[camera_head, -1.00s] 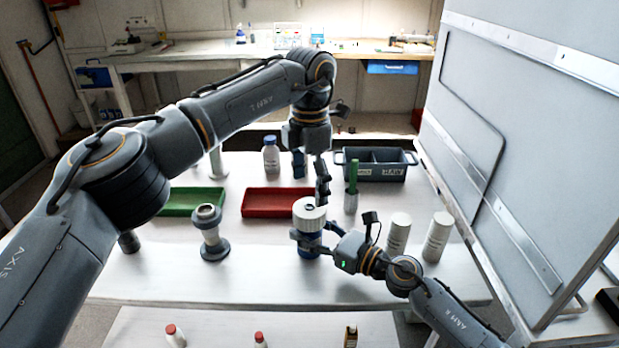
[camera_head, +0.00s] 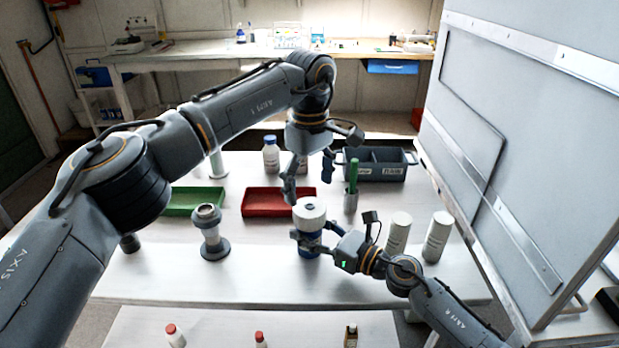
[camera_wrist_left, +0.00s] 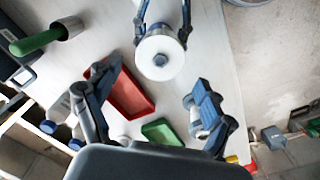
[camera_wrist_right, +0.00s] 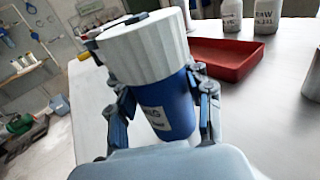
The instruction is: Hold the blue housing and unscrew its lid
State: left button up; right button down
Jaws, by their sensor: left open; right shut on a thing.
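The blue housing (camera_head: 309,243) stands upright on the table with its ribbed white lid (camera_head: 309,213) on top. In the right wrist view the blue body (camera_wrist_right: 168,108) carries a label, and the white lid (camera_wrist_right: 146,50) sits on it. My right gripper (camera_head: 312,243) is shut around the blue body, below the lid. My left gripper (camera_head: 308,178) is open and empty above and behind the lid, pointing down. In the left wrist view the lid's round top (camera_wrist_left: 160,58) lies beyond my spread fingers, apart from them.
A red tray (camera_head: 262,203) and a green tray (camera_head: 192,203) lie behind. A grey flanged fitting (camera_head: 211,232) stands at left. White cylinders (camera_head: 437,237) stand right of my right gripper. A cup with a green-handled tool (camera_head: 351,189) and a grey bin (camera_head: 377,170) stand behind. The large panel (camera_head: 530,150) bounds the right.

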aim_at(310, 207)
pick_arm(q)
notch_tip(310, 207, down, 6)
jog(key=shift+f, duration=0.25)
jog(key=c, duration=1.2)
jog(key=shift+o, duration=0.2)
jog(key=n, duration=0.9)
jog(key=shift+n, duration=0.4)
jog(key=n, duration=0.9)
jog(key=shift+n, duration=0.3)
jog(key=n, duration=0.7)
